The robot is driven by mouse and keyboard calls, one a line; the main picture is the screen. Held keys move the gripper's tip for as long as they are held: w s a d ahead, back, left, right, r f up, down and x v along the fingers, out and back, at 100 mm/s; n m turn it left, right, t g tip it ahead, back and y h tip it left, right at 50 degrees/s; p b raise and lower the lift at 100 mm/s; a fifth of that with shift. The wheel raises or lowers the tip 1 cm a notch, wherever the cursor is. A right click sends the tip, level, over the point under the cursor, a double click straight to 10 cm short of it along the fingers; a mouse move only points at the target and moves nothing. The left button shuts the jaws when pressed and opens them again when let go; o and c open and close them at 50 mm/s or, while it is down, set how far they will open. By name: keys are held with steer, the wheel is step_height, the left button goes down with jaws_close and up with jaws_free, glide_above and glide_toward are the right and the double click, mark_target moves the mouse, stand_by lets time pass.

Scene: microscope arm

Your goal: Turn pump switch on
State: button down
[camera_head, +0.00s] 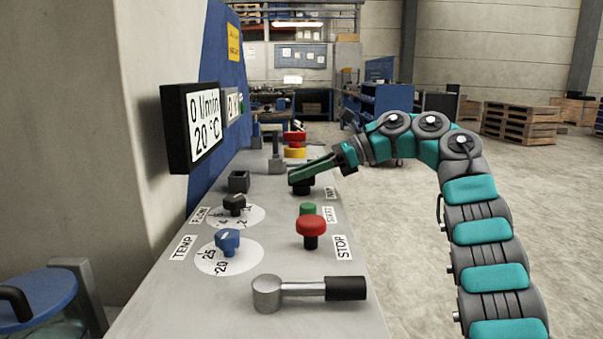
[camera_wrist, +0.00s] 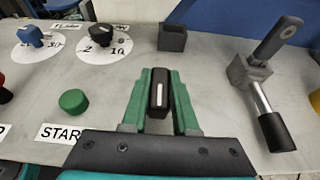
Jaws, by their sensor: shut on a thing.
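The pump switch (camera_wrist: 158,97) is a black knob with a white line, on the grey panel beside a label that seems to read PUMP (camera_head: 329,192). My gripper (camera_wrist: 160,75) has its green fingers on either side of the knob and is shut on it. In the wrist view the white line runs along the fingers, nearly upright in the picture. In the head view my gripper (camera_head: 301,178) covers most of the knob; only its dark base shows.
The display (camera_head: 203,122) reads 0 l/min and 20 °C. The green START button (camera_head: 307,209), red STOP button (camera_head: 311,225), black FLOW knob (camera_head: 234,203) and blue TEMP knob (camera_head: 228,241) stand nearby. A lever (camera_head: 310,290) lies at the front; another lever (camera_wrist: 265,85) stands beyond the switch.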

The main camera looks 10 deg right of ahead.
steer(key=shift+d+f+m+t, duration=0.15)
steer(key=shift+d+m+t, duration=0.05)
steer(key=shift+m+t, duration=0.3)
steer(key=shift+m+t+h, duration=1.3)
steer(key=shift+m+t, duration=0.8)
steer(key=shift+t, duration=0.2)
steer(key=m+t+h+b, duration=0.2)
steer(key=m+t+h, duration=0.1)
steer(key=shift+m+b, duration=0.3)
steer(key=shift+b, duration=0.1)
steer(key=m+t+h, duration=0.1)
steer(key=m+h, duration=0.3)
steer(key=shift+a+r+t, duration=0.1)
steer(key=shift+r+t, duration=0.1)
steer(key=shift+t, duration=0.2)
steer(key=m+h, duration=0.3)
steer(key=h, duration=0.1)
steer(key=shift+a, duration=0.1)
steer(key=shift+m+h, duration=1.1)
